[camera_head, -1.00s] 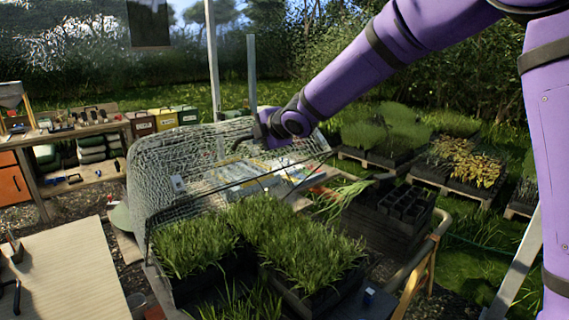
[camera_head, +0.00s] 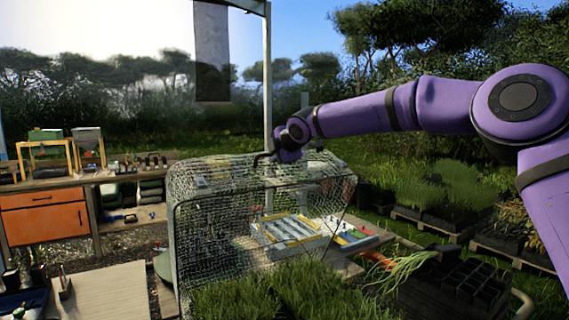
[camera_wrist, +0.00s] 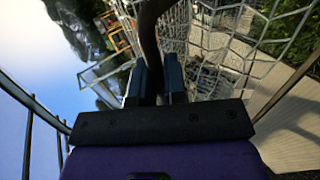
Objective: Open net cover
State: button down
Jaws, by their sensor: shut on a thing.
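The net cover (camera_head: 205,225) is a wire-mesh hood with a dark frame at the left of the centre bench in the head view. Its mesh also shows in the wrist view (camera_wrist: 235,40). My gripper (camera_head: 266,158) is at the top of the cover. In the wrist view my gripper (camera_wrist: 156,85) has its two fingers closed on a dark curved bar (camera_wrist: 149,35) that appears to be part of the cover. The cover stands raised, with grass trays (camera_head: 285,295) in front of it. The far end of the bar is out of frame.
Black cell trays (camera_head: 465,285) stand at the right. A post (camera_head: 267,100) rises behind. A workbench with orange drawers (camera_head: 45,228) is at the left.

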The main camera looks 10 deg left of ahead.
jog(key=shift+w+a+r+g, duration=0.2)
jog(key=shift+w+a, duration=0.25)
jog(key=shift+w, duration=0.25)
jog(key=shift+w+a+r+g, duration=0.1)
jog(key=shift+w+a+r, duration=0.1)
jog(key=shift+w+a, duration=0.35)
jog(key=shift+w+d, duration=0.1)
jog(key=c, duration=1.2)
grip_release()
jog(key=v, duration=1)
jog(key=shift+s+r, duration=0.3)
jog(key=shift+s, duration=0.05)
jog(key=shift+s+d, duration=0.1)
